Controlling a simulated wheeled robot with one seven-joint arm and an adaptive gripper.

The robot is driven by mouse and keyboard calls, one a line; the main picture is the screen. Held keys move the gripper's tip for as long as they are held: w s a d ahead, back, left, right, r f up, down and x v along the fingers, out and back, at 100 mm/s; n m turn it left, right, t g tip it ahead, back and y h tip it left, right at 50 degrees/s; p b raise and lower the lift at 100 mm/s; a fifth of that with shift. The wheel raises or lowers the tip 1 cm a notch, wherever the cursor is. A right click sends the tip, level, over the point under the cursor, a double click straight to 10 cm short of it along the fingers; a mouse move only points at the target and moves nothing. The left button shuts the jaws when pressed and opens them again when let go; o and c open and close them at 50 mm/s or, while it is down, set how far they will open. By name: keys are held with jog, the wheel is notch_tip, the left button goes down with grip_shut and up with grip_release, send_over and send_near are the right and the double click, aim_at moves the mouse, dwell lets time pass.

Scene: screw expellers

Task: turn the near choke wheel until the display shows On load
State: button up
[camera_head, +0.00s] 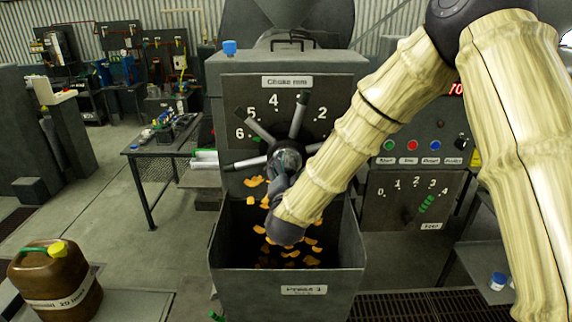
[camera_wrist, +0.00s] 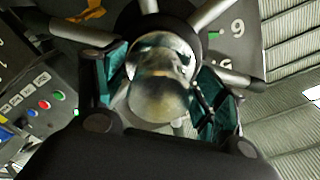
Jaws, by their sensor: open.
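The choke wheel (camera_head: 297,120), with grey spokes and a dark hub, is on the dark panel under the "Choke mm" label (camera_head: 290,82). Its spokes (camera_wrist: 75,32) also show in the wrist view. My gripper (camera_head: 284,172) is at the hub, pointing at the panel. In the wrist view my gripper (camera_wrist: 165,82) is open, with one teal-padded finger on each side of the shiny rounded hub (camera_wrist: 160,75). I cannot tell whether the fingers touch it.
A grey bin (camera_head: 288,277) with orange flakes stands below the wheel. A brown canister (camera_head: 55,285) is at front left.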

jog(key=shift+w, duration=0.5)
jog(key=c, duration=1.5)
jog(key=shift+o, duration=0.2)
jog(key=shift+f, duration=0.1)
jog(key=shift+f+m+b, duration=0.1)
jog(key=shift+m+b, duration=0.2)
jog(key=shift+b, duration=0.3)
jog(key=m+b, duration=0.1)
jog(key=b, duration=0.2)
jog(key=shift+f+m, duration=0.15)
jog(key=shift+m, duration=0.15)
jog(key=m+b, duration=0.2)
jog(key=b, duration=0.2)
jog(key=shift+m, duration=0.4)
jog(key=shift+r+m+b, duration=0.2)
jog(key=shift+m+b, duration=0.1)
jog(key=shift+b, duration=0.35)
jog(key=shift+r, duration=0.1)
